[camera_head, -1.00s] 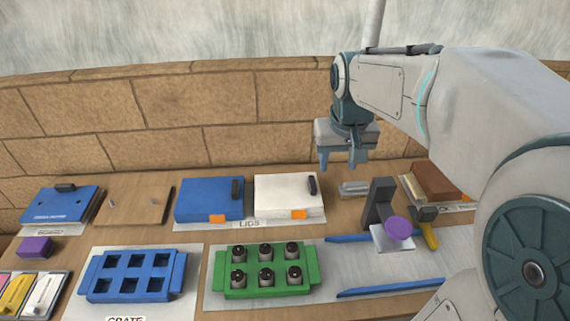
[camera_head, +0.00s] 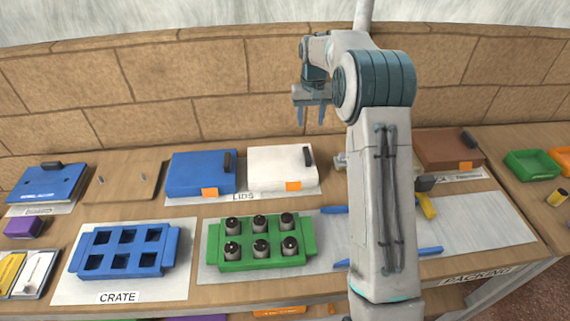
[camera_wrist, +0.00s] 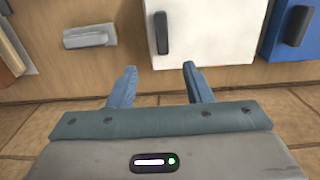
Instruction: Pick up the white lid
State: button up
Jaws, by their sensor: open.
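The white lid (camera_head: 283,170) lies flat on the LIDS sheet, to the right of the blue lid (camera_head: 201,175). It has a dark upright handle (camera_head: 308,156) near its right edge and an orange tag at the front. In the wrist view the white lid (camera_wrist: 205,32) is at the top centre, its dark handle (camera_wrist: 162,32) on its left side. My gripper (camera_head: 312,118) hangs above and behind the white lid, fingers pointing down, apart from it. In the wrist view its two blue fingers (camera_wrist: 156,82) are spread with nothing between them.
A green crate (camera_head: 262,262) holding several dark-topped plugs and an empty blue crate (camera_head: 124,263) stand in front of the lids. A stone wall (camera_head: 170,95) rises close behind the table.

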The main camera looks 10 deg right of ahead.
send_over(307, 153)
jog(key=f, duration=0.5)
jog(key=f+p, duration=0.1)
jog(key=f, duration=0.1)
jog(key=shift+w+d+f, duration=0.25)
jog(key=shift+w+f, duration=0.05)
jog(key=shift+f, duration=0.1)
jog(key=shift+s+a+f+p, duration=0.1)
jog(key=shift+f+p, duration=0.3)
jog(key=shift+f, duration=0.95)
jog(key=shift+s+a+f+p, duration=0.1)
jog(key=shift+f+p, duration=0.3)
jog(key=shift+f, duration=0.95)
grip_shut()
